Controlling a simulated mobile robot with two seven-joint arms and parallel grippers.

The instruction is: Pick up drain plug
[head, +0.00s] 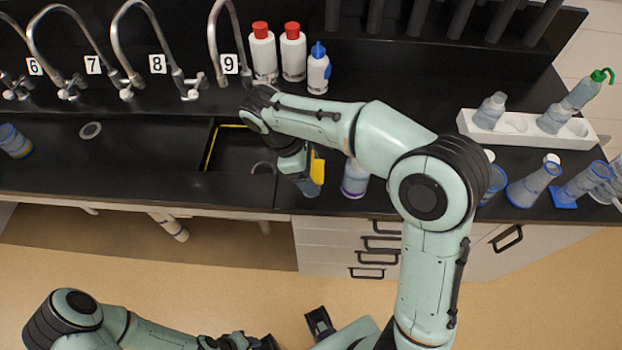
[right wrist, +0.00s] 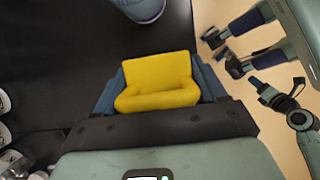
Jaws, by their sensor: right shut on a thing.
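My right gripper (right wrist: 158,88) is shut on a chunky yellow piece (right wrist: 157,80), which sits between its blue finger pads. This yellow piece may be the drain plug; its shape alone does not settle it. In the head view the yellow piece (head: 318,167) shows at the worktop's front edge, right of the sink (head: 232,148), partly hidden by my right gripper (head: 309,178). A round grey ring (head: 90,130) lies to the left on the black surface. In the right wrist view my left gripper (right wrist: 224,52) is off to the side, its fingers apart and empty.
Two red-capped bottles (head: 263,52) and a blue-capped bottle (head: 318,70) stand behind my right arm. Curved taps (head: 150,45) line the back. A white rack (head: 480,135) and several flasks stand right.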

